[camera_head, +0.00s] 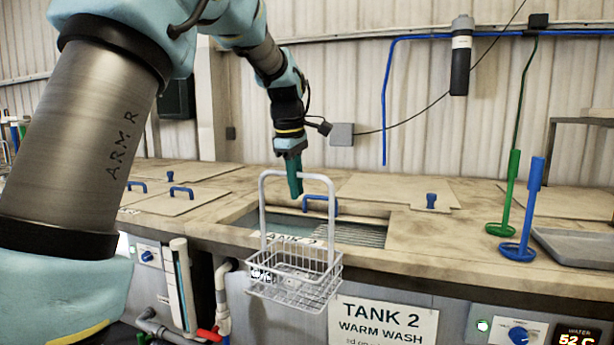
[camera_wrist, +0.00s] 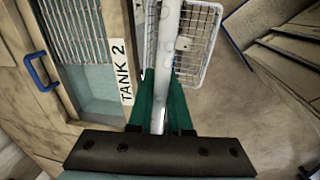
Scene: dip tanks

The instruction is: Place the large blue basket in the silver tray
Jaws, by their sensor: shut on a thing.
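My gripper (camera_head: 295,178) is shut on the top bar of a tall handle on a pale grey-white wire basket (camera_head: 294,280). The basket hangs upright in front of the counter edge by Tank 2, and looks empty. In the wrist view the green fingers (camera_wrist: 160,108) clasp the handle, with the basket (camera_wrist: 196,45) below, beside the tank rim. The basket looks pale, and I see no clearly blue basket. A grey metal tray (camera_head: 578,246) lies on the counter at the far right, partly cut off by the picture edge.
Tank 2's opening (camera_head: 345,233) lies behind the basket. A green ring-footed tool (camera_head: 510,195) and a blue one (camera_head: 530,210) stand upright left of the tray. Lids with blue handles (camera_head: 181,192) cover other tanks. A black cylinder (camera_head: 461,55) hangs on the wall.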

